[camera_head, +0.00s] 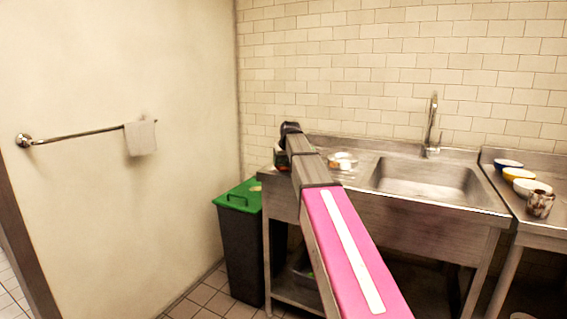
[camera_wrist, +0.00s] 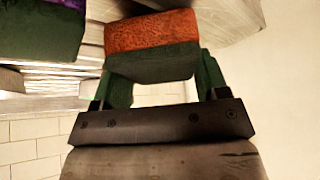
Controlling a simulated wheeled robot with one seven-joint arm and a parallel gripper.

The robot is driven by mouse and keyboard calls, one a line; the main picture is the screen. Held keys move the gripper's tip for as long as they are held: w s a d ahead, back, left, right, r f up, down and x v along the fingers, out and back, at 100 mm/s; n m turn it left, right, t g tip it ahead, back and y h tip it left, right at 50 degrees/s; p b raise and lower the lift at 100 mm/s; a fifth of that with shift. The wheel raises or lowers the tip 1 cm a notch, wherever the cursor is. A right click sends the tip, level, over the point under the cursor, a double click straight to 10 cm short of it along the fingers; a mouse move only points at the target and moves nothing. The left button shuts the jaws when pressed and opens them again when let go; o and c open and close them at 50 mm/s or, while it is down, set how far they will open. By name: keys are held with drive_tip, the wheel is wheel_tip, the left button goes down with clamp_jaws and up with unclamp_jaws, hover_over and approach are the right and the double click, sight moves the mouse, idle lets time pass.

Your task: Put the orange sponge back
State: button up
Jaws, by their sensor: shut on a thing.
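The orange sponge (camera_wrist: 152,30) has a dark green scouring side and fills the space between my fingers in the wrist view. My gripper (camera_wrist: 155,72) is shut on it, with a green finger on each side. A second sponge (camera_wrist: 42,32), green with a purple edge, shows at the upper left of the wrist view, apart from the orange one. In the head view my arm reaches to the left end of the sink counter (camera_head: 365,152) and largely hides my gripper and what it holds.
A small round dish (camera_head: 342,161) stands on the drainboard left of the sink basin (camera_head: 425,181). A bin with a green lid (camera_head: 240,196) stands at the counter's left end. Bowls (camera_head: 525,186) and a mottled cup (camera_head: 540,204) stand on the right counter. A cloth hangs on a rail (camera_head: 85,132).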

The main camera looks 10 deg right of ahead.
drive_tip(key=shift+f, duration=0.5)
drive_tip(key=o, duration=1)
drive_tip(key=shift+c, duration=0.2)
drive_tip(key=shift+s+r, duration=0.15)
drive_tip(key=shift+r, duration=0.45)
drive_tip(key=a+v, duration=0.1)
drive_tip(key=v, duration=1)
drive_tip(key=shift+d+r, duration=0.2)
drive_tip(key=shift+d, duration=0.3)
drive_tip(key=shift+s, duration=0.1)
